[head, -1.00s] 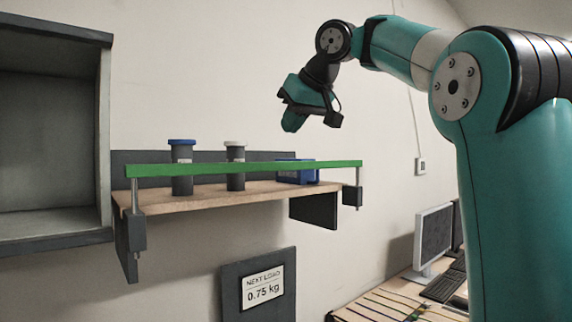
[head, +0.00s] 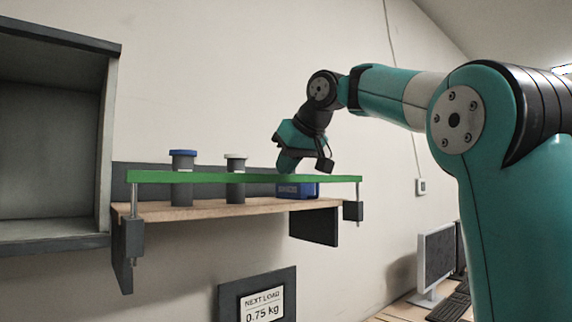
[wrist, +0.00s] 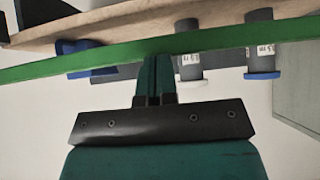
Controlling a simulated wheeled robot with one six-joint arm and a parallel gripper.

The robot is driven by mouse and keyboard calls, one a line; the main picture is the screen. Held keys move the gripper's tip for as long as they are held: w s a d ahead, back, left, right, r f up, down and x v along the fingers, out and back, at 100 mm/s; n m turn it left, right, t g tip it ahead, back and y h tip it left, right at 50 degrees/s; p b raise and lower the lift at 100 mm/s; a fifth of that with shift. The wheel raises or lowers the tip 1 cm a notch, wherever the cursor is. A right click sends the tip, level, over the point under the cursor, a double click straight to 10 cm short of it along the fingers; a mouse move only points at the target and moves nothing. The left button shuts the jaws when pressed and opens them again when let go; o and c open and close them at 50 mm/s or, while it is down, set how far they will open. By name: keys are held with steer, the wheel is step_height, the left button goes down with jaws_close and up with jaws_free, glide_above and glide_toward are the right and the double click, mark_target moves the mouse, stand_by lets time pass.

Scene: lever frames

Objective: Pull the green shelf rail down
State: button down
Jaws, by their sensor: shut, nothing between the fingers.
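The green shelf rail (head: 230,177) is a long bar across the front of a wooden shelf, held up by a thin rod at each end. It stands above the shelf board and looks roughly level. My gripper (head: 286,169) is shut and empty, pointing down at the right half of the rail. In the wrist view the rail (wrist: 85,64) crosses the picture, and the closed fingertips (wrist: 155,62) overlap it. I cannot tell whether they touch the rail.
Two dark jars, blue-lidded (head: 182,191) and pale-lidded (head: 236,190), and a blue bin (head: 300,189) stand on the shelf (head: 215,211) behind the rail. A grey cabinet (head: 110,150) is at left. A sign (head: 262,305) reads "NEXT LOAD 0.75 kg". A monitor (head: 436,258) is lower right.

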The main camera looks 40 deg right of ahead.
step_height(320, 180, down, 8)
steer(key=b, duration=0.5)
steer(key=shift+r+b, duration=0.15)
steer(key=shift+b, duration=0.25)
step_height(320, 180, up, 4)
steer(key=p, duration=0.4)
steer(key=shift+r, duration=0.2)
steer(key=p, duration=0.4)
glide_toward(286, 179)
steer(key=shift+s+a, duration=0.4)
steer(key=shift+s, duration=0.2)
steer(key=shift+f, duration=0.15)
